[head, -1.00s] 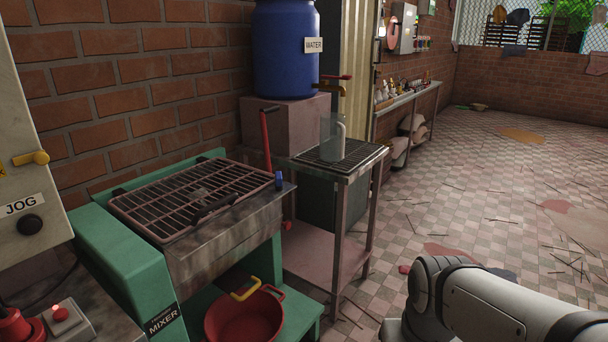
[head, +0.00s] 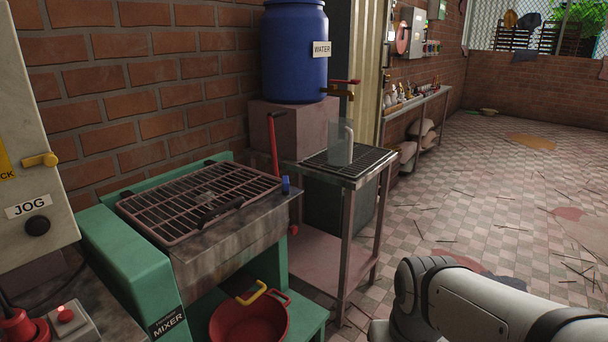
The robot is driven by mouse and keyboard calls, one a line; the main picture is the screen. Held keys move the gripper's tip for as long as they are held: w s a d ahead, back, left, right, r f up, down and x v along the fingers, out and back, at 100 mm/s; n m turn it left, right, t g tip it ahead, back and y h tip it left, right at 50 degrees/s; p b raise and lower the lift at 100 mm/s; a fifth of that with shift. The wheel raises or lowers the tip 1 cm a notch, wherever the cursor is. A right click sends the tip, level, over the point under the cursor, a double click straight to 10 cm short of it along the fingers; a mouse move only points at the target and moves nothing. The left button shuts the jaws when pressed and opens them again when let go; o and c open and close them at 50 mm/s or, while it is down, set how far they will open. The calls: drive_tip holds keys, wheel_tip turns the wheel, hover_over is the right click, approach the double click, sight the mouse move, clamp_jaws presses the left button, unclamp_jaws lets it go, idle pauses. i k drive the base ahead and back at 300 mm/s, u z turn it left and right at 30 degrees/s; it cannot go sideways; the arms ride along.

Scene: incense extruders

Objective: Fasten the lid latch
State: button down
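The mixer has a green frame (head: 128,262) and a metal trough (head: 228,250). Its barred grate lid (head: 172,212) lies flat over the trough, with a dark handle (head: 220,211) near its front edge. A small blue piece (head: 285,185) sits at the trough's right corner, beside the lid; it may be the latch, but I cannot tell whether it is fastened. A red lever (head: 273,145) stands upright behind that corner. My arm shows at the lower right, apart from the mixer. My gripper is not in view.
A metal stand (head: 357,172) with a clear jug (head: 341,142) is right of the mixer, below a blue water barrel (head: 295,52). A JOG panel (head: 32,170) is at left. Open tiled floor (head: 490,200) lies right.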

sight(285, 190)
drive_tip(key=i, duration=0.95)
drive_tip(key=u, duration=0.05)
